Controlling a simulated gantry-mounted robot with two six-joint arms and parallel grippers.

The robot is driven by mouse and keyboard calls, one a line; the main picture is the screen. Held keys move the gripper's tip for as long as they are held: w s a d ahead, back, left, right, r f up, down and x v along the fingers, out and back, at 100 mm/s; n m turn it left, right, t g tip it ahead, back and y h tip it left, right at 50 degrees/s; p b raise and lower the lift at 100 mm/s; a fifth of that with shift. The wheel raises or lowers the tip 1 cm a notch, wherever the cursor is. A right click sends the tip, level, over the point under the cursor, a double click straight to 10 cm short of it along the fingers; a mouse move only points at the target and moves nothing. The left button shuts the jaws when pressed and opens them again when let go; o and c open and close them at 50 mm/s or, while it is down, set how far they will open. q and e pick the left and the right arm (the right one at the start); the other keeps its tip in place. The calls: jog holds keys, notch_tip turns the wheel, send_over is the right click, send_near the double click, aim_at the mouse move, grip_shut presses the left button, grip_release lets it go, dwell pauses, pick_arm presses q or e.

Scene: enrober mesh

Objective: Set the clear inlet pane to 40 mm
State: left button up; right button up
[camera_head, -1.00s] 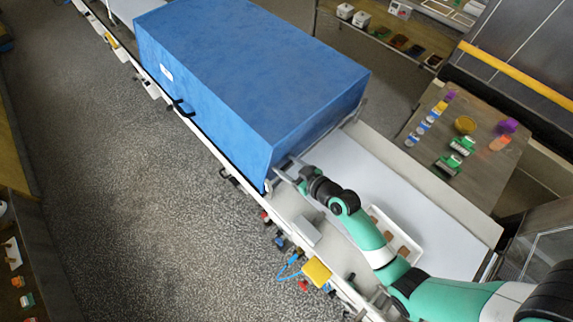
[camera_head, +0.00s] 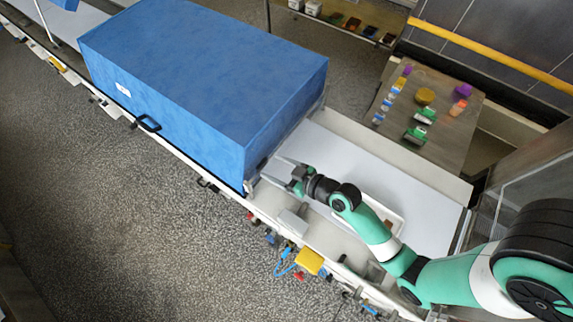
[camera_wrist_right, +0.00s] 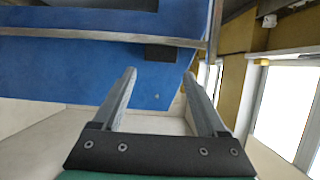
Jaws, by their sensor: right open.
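A large blue hood (camera_head: 200,75) covers the conveyor; its open end faces my right gripper (camera_head: 270,169). The right gripper is open and empty, just outside that end, low over the white belt. In the right wrist view the open fingers (camera_wrist_right: 159,74) point toward the blue surface. A thin grey metal bar (camera_wrist_right: 100,38) crosses above the fingertips there, with a dark rectangular block (camera_wrist_right: 160,53) just below it. I cannot make out the clear inlet pane with certainty, and no height scale is readable. My left gripper is out of view.
The belt (camera_head: 350,160) has a white tray (camera_head: 398,217) beside my right arm. A grey box (camera_head: 291,222) and a yellow block (camera_head: 310,261) are along the front rail. A side table (camera_head: 455,130) holds small coloured items.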

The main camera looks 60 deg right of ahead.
jog(key=v, duration=0.5)
jog(key=shift+s+r, duration=0.15)
jog(key=shift+s, duration=0.2)
